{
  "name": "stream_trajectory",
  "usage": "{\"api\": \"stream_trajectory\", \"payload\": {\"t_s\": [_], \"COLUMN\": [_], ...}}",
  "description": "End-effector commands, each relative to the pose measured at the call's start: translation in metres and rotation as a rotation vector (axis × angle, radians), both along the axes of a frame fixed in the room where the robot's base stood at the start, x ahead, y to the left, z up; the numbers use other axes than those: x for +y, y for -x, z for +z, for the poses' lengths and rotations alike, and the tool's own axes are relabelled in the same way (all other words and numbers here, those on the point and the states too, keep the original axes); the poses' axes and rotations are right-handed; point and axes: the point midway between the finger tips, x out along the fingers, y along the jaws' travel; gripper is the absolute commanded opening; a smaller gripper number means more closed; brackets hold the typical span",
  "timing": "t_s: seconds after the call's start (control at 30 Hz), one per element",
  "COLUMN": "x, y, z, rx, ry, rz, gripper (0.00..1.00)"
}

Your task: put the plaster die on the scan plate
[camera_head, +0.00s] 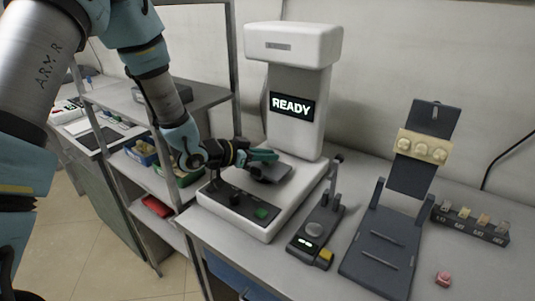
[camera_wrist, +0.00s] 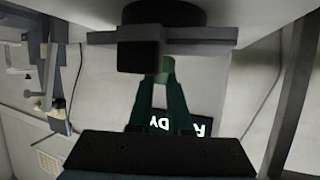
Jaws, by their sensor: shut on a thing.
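The scanner (camera_head: 290,100) has a white column and a screen that reads READY. Its dark scan plate (camera_head: 274,175) lies on the white base, partly covered by my gripper (camera_head: 268,157). In the wrist view, which is upside down, my gripper's dark teal fingers (camera_wrist: 164,78) close together on a small green piece (camera_wrist: 165,66). This may be the plaster die, but its shape is mostly hidden. A dark round part (camera_wrist: 164,12) and a block sit close to the fingertips there. I cannot tell whether the piece touches the plate.
A metal shelf unit (camera_head: 205,95) stands left.

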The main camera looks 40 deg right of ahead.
Motion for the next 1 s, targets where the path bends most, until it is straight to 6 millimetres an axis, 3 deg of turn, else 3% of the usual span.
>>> {"api": "stream_trajectory", "payload": {"t_s": [0.4,0.43,0.67,1.0], "x": [-0.0001,-0.0002,0.0000,-0.0002], "y": [-0.0004,-0.0004,-0.0005,-0.0005], "z": [-0.0067,-0.0057,-0.0051,-0.0005], "rx": [-0.001,-0.001,-0.001,-0.001], "ry": [0.001,0.001,0.000,0.001], "rz": [0.001,0.001,0.001,0.001], "gripper": [0.00,0.19,0.45,0.47]}}
